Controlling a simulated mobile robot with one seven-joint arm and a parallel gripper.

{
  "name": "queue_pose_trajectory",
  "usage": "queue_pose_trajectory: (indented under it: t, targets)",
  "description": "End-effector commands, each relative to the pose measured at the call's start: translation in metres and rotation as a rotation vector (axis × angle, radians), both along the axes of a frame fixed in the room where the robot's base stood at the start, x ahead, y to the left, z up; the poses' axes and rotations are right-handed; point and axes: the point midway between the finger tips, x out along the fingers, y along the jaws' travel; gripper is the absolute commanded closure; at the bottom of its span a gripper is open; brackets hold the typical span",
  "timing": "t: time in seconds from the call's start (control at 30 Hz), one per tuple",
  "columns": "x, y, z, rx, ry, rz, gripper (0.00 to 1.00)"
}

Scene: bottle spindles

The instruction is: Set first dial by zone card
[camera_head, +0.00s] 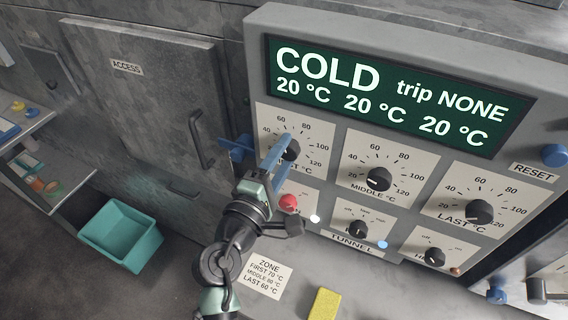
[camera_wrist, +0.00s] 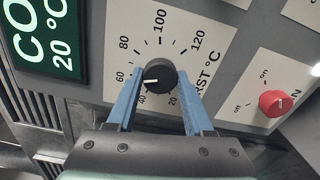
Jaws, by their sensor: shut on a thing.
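The first dial (camera_head: 290,148) is a black knob on the panel's left plate, marked 40 to 120 in this view. My gripper (camera_head: 282,154) has its blue fingers shut around it. In the wrist view the knob (camera_wrist: 160,77) sits between the two fingertips (camera_wrist: 160,70). Its white pointer line is between 40 and 60, nearer 60. The zone card (camera_head: 264,275) lies below the panel and reads FIRST 70 °C, a blurry MIDDLE line that looks like 80 °C, and LAST 60 °C. The green display (camera_head: 385,92) reads COLD, trip NONE and 20 °C three times.
The middle dial (camera_head: 378,179) and last dial (camera_head: 479,212) point near 20. A red knob (camera_head: 289,202), a tunnel knob (camera_head: 358,229) and another knob (camera_head: 433,256) sit below. A yellow sponge-like block (camera_head: 324,304) is on the ledge; a teal bin (camera_head: 120,236) stands left.

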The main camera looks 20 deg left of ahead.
Motion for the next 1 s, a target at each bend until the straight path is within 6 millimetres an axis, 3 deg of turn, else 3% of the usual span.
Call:
queue_pose_trajectory:
  t: [0.4, 1.0]
  targets:
    - [0.0002, -0.0004, -0.0016, 0.267, -0.009, -0.002, 1.00]
    - [0.0001, -0.0004, 0.0002, 0.339, -0.010, -0.002, 1.00]
